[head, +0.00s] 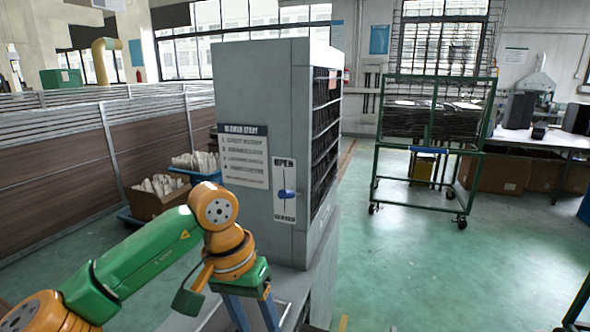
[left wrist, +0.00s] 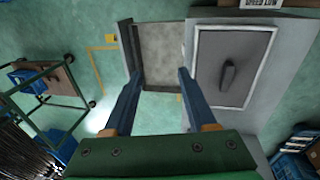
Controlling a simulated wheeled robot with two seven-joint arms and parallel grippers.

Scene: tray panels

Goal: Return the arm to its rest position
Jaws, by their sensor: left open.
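My left arm comes in from the left in the head view, green and orange. My left gripper (head: 250,312) hangs low in front of a grey cabinet (head: 262,95), its blue fingers pointing down and cut off by the bottom edge. In the left wrist view the fingers of the left gripper (left wrist: 154,76) are spread apart with nothing between them. Beyond them are a grey open-topped bin (left wrist: 160,52) and a grey panel (left wrist: 208,72) with a dark handle (left wrist: 228,76). My right gripper is in neither view.
The cabinet front has a blue lever (head: 287,193) on an open/closed plate, beside a printed sign (head: 243,155). A green wheeled rack (head: 432,145) stands at the back right. A cardboard box (head: 160,198) sits behind the arm. The green floor (head: 400,265) right of the cabinet is clear.

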